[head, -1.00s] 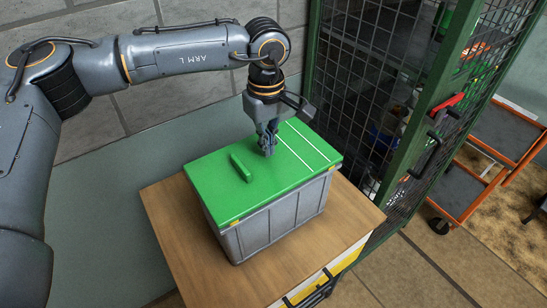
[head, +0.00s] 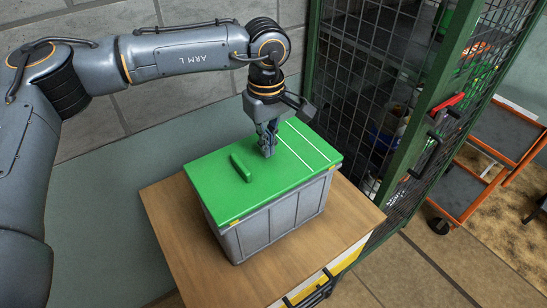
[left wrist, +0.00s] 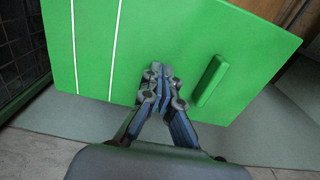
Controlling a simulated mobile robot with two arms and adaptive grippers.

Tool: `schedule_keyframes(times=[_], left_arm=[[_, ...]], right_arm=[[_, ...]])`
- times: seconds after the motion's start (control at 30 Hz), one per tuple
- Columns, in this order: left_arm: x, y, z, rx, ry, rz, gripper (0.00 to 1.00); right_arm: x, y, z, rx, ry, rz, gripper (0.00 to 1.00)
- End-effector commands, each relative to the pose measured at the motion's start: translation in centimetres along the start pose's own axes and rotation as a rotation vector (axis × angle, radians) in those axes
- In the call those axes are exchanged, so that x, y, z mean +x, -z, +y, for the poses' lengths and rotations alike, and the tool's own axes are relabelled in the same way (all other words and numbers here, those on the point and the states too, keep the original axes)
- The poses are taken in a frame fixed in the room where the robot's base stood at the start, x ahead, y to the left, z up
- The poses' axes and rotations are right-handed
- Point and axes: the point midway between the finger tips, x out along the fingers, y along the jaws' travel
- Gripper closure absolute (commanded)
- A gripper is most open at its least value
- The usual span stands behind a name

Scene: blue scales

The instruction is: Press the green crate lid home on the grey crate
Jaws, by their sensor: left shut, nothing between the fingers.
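The green crate lid (head: 222,183) lies on top of the grey crate (head: 280,218), which stands on a wooden table top. The lid has a raised green handle (head: 241,168) and two white stripes. In the head view it covers the crate top and looks about level; I cannot tell whether its edges are fully seated. My left gripper (head: 268,154) is shut and empty, pointing down with its fingertips at the lid, between the handle and the stripes. It also shows in the left wrist view (left wrist: 160,72), over the lid (left wrist: 240,40). My right gripper is not in view.
The wooden table top (head: 172,233) has bare room in front and left of the crate. A green-framed mesh cage (head: 365,90) with a red-handled latch stands close on the right. An orange trolley (head: 462,190) is farther right. A block wall is behind.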

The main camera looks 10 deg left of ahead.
Motion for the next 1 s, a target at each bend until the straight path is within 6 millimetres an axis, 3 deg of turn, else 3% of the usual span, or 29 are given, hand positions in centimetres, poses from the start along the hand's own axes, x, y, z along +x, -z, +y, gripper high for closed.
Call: schedule_keyframes(times=[1.0], left_arm=[[1.9, 0.0, 0.0, 0.0, 0.0, 0.0, 1.0]], right_arm=[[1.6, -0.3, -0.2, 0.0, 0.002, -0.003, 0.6]])
